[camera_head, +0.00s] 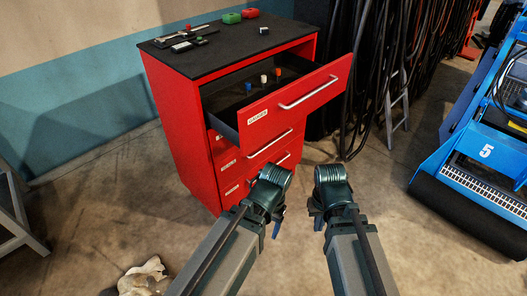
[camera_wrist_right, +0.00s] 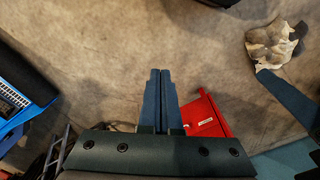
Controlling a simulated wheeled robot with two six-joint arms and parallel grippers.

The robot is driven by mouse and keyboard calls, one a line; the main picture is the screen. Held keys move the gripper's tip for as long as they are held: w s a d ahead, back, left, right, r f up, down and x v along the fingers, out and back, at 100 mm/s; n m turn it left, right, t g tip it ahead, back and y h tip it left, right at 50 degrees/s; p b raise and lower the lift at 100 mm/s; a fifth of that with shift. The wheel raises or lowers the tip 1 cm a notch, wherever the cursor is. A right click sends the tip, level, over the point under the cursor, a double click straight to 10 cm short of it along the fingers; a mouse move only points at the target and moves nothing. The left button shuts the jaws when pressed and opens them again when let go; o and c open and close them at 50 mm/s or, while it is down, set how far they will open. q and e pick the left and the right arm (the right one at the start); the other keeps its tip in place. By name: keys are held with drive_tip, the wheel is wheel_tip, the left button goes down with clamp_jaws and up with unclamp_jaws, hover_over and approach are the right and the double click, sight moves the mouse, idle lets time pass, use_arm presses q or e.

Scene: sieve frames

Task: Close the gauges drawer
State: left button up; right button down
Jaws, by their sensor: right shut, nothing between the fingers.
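The red tool cabinet (camera_head: 177,120) stands ahead of me, left of the picture's middle. Its top drawer (camera_head: 310,98), with a silver bar handle and a label that seems to read GAUGES, is pulled far out. Blue, white and orange small items stand inside. A red labelled drawer front (camera_wrist_right: 205,118) shows partly in the right wrist view, right of the fingers. My right gripper (camera_head: 318,221) is shut and empty, low in front of the cabinet and apart from the drawer. My left gripper (camera_head: 278,223) is beside it, near the lower drawers; its finger gap is unclear.
Tools lie on the black cabinet top (camera_head: 225,42). Hanging cables (camera_head: 365,75) are behind the drawer's right end. A blue machine (camera_head: 460,150) marked 5 stands right. A crumpled pale cloth-like thing (camera_head: 145,278) lies on the floor.

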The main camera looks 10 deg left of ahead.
drive_tip(key=w+f+m+t+y+b, duration=0.2)
drive_tip(key=w+f+y+b, duration=0.25)
drive_tip(key=f+b, duration=0.45)
drive_tip(key=w+a+r+m+t+y, duration=0.4)
drive_tip(key=a+r+y, duration=0.1)
drive_tip(key=r, duration=0.5)
drive_tip(key=w+a+r+m+t+y, duration=0.3)
drive_tip(key=w+a+r+t+y, duration=0.1)
drive_tip(key=r, duration=0.6)
drive_tip(key=shift+w+a+m+t+y, duration=0.4)
drive_tip(key=shift+w+a+y, duration=0.25)
drive_tip(key=shift+a, duration=0.5)
drive_tip(key=shift+w, duration=0.1)
